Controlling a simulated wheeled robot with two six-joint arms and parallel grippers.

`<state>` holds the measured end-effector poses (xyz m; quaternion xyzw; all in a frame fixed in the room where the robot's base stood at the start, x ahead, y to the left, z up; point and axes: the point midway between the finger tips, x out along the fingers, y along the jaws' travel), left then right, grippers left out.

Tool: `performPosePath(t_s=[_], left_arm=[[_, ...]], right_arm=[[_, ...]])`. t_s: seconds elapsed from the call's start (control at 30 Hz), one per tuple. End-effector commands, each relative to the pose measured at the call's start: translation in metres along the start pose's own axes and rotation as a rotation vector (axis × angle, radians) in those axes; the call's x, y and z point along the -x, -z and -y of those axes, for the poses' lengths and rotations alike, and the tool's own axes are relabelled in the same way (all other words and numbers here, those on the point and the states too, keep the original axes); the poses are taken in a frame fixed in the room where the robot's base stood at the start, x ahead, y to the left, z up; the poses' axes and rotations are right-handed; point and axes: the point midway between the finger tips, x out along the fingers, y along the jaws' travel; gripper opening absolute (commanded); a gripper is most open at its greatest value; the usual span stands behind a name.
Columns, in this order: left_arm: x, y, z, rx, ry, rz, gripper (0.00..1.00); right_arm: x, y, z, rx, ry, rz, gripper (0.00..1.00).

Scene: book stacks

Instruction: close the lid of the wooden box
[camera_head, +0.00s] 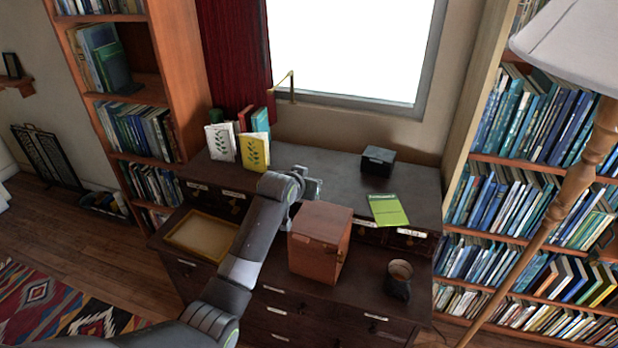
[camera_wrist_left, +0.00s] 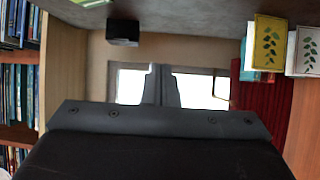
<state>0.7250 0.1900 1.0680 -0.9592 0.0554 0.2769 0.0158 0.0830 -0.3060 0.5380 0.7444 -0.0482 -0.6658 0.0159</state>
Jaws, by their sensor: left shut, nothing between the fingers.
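The wooden box (camera_head: 318,240) is a reddish-brown cube standing on the lower desk surface, in the middle of the head view. Its top looks flat, but I cannot tell whether the lid is fully down. My left gripper (camera_head: 312,188) is just behind and above the box, near the raised back shelf. No contact with the box can be made out. In the left wrist view its fingers (camera_wrist_left: 163,85) are together with nothing between them. The box does not show in that view. My right gripper is not in view.
A yellow-framed tray (camera_head: 187,242) lies left of my arm, and a dark cup (camera_head: 398,279) stands right of the box. The raised shelf holds upright books (camera_head: 254,147), a green booklet (camera_head: 388,210) and a black box (camera_head: 378,161). A lamp (camera_head: 560,190) stands at right.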

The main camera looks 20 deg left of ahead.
Motion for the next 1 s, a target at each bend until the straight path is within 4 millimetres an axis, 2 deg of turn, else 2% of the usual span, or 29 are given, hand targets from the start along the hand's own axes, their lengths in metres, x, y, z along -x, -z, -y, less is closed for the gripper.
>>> performPosePath(t_s=[0.03, 0.2, 0.57, 1.0], left_arm=[[0.0, -0.016, 0.0, 0.002, -0.001, -0.042, 0.0], [0.007, -0.042, 0.0, 0.002, 0.0, -0.19, 0.0], [0.012, -0.085, 0.0, 0.0, 0.001, -0.42, 0.0], [0.006, -0.133, 0.0, 0.001, 0.0, -0.674, 0.0]], right_arm=[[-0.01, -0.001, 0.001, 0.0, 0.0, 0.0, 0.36], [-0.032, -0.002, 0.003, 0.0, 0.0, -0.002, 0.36], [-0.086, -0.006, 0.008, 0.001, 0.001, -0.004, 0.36], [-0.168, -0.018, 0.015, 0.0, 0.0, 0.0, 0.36]])
